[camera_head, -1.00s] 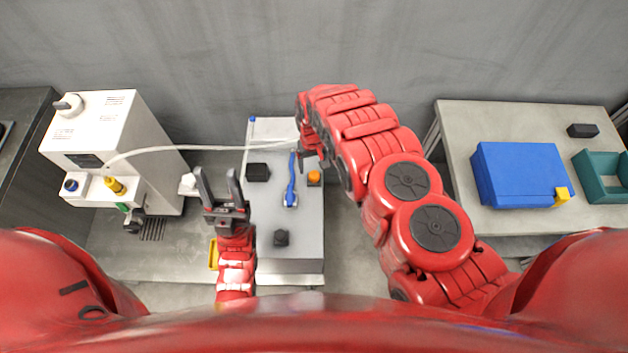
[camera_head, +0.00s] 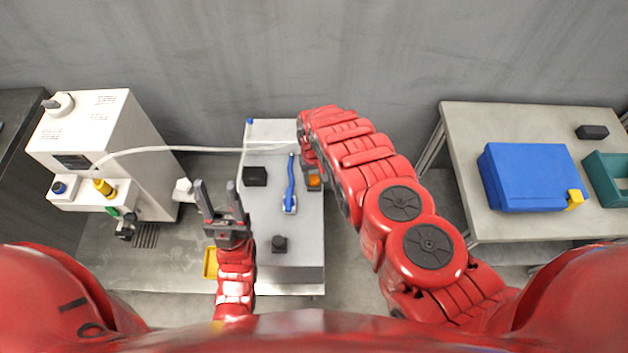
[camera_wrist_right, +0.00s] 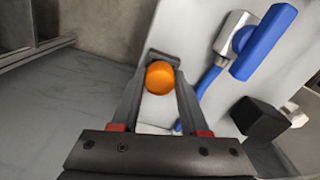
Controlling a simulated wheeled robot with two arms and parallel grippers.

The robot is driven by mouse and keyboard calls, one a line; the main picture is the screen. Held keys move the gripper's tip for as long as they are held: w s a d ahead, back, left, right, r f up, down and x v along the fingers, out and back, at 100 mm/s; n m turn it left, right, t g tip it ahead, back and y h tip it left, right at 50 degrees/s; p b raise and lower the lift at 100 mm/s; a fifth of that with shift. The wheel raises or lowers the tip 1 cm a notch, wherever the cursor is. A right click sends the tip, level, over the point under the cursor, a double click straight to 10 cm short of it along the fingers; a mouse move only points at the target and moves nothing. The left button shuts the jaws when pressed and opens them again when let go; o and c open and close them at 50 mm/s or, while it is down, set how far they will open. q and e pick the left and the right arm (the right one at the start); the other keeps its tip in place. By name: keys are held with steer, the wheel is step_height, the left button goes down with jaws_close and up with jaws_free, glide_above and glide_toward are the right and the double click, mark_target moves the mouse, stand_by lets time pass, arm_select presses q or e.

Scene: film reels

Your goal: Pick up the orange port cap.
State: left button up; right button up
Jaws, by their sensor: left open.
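The orange port cap (camera_wrist_right: 160,77) is a small round knob between the two fingers of my right gripper (camera_wrist_right: 162,85) in the right wrist view. In the head view, the cap (camera_head: 314,181) shows at the right side of the grey bench, partly hidden by my right gripper (camera_head: 313,177). The fingers straddle the cap closely; whether they press on it I cannot tell. My left gripper (camera_head: 219,202) is open and empty, fingers pointing up the picture, over the bench's left edge.
Black blocks (camera_head: 255,176) (camera_head: 279,243) stand on the bench. A white machine (camera_head: 100,140) with a pale hose is at left. A blue box (camera_head: 527,175) and teal tray (camera_head: 606,175) are on the right table.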

jaws_close()
steer(key=shift+w+r, duration=0.1)
steer(key=shift+r, duration=0.05)
